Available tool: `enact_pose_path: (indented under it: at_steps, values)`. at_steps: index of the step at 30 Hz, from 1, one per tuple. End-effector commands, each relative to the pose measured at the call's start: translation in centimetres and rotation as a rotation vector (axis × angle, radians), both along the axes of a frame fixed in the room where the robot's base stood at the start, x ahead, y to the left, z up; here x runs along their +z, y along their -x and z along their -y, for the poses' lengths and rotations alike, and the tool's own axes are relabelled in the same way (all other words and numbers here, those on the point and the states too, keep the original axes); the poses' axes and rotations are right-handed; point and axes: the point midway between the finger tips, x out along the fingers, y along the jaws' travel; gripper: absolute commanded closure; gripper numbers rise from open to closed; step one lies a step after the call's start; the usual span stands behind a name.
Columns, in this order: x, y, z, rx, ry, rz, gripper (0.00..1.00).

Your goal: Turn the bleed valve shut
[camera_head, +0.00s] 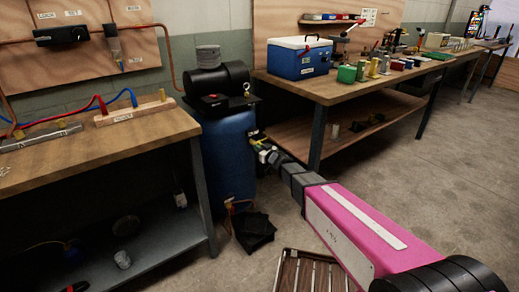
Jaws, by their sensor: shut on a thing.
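The blue tank (229,160) of a compressor stands upright between the two benches, with a black motor (216,80) and black fittings on top. My pink arm reaches in from the lower right, and my gripper (259,138) is at the tank's upper right side. It is shut on a small part there, which I take to be the bleed valve. The jaws mostly hide that part, and its handle angle is too small to tell. A small brass-coloured fitting (231,205) with an orange line shows low on the tank's front.
A wooden bench (140,138) with hoses stands close on the left. A longer bench (335,90) on the right carries a blue cooler (299,58) and several small boxes. A black object (254,230) lies at the tank's foot, near a slatted wooden thing (310,272). Floor at right is clear.

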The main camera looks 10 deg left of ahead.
Motion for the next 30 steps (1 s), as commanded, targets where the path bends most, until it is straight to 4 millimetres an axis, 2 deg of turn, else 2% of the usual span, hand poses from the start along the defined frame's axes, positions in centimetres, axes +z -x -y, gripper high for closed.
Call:
enact_pose_path:
  at_steps: [20, 21, 23, 30]
  values:
    - [-0.11, 0.06, 0.05, -0.001, -0.041, -0.052, 1.00]
    - [-0.11, 0.06, 0.05, -0.001, -0.041, -0.052, 0.82]
    - [-0.10, 0.06, 0.04, -0.001, -0.041, -0.052, 0.64]
    - [-0.05, 0.04, 0.03, 0.000, -0.042, -0.051, 0.64]
